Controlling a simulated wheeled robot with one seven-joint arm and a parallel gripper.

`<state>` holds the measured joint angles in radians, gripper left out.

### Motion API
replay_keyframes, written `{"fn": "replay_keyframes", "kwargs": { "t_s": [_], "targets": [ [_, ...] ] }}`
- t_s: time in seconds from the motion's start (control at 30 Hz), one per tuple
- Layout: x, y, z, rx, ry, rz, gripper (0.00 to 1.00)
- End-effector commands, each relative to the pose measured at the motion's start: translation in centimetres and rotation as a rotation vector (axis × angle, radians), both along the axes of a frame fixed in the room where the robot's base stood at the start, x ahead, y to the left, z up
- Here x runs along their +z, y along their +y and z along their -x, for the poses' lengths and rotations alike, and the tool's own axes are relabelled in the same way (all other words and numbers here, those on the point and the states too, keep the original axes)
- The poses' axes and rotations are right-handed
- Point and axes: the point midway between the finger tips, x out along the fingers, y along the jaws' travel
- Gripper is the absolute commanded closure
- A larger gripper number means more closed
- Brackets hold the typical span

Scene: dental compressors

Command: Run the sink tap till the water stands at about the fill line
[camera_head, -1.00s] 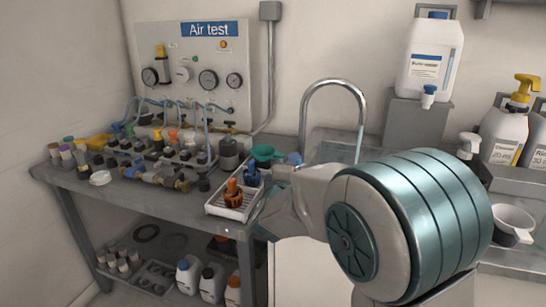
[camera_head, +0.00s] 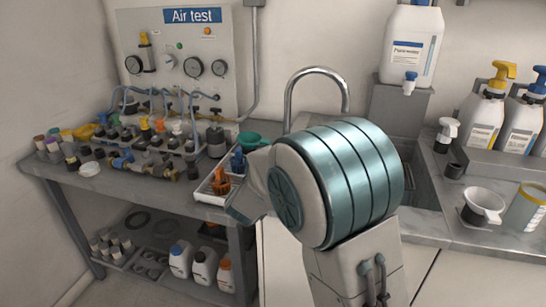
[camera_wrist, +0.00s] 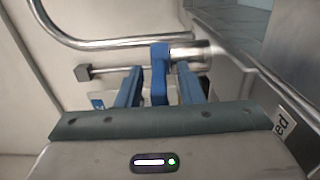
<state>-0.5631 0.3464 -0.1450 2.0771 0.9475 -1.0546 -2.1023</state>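The sink tap shows in the head view as a tall chrome spout (camera_head: 318,72) bent over behind my arm. In the wrist view the chrome spout (camera_wrist: 110,42) runs across the top, with a blue tap lever (camera_wrist: 160,73) at its base. My gripper (camera_wrist: 158,82) is open, its two blue fingers one on each side of the lever, with gaps visible on both sides. My arm hides the gripper and the tap base in the head view. The sink basin (camera_head: 424,188) is partly visible right of my arm. No water or fill line can be seen.
A bench with an Air test panel (camera_head: 194,55) and several fittings stands left. A white tray (camera_head: 211,197) lies at its right end. A purified-water jug (camera_head: 412,45) stands behind the sink. Pump bottles (camera_head: 489,108) and a white cup (camera_head: 485,204) are on the right counter.

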Motion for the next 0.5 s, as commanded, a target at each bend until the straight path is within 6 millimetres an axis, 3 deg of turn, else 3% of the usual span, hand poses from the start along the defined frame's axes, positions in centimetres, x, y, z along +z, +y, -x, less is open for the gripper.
{"fn": "replay_keyframes", "kwargs": {
  "t_s": [0.33,0.5],
  "targets": [
    [0.1,0.2,0.3,0.003,0.0,0.0,0.65],
    [0.2,1.1,2.5,0.006,0.001,0.0,0.65]
  ]
}}
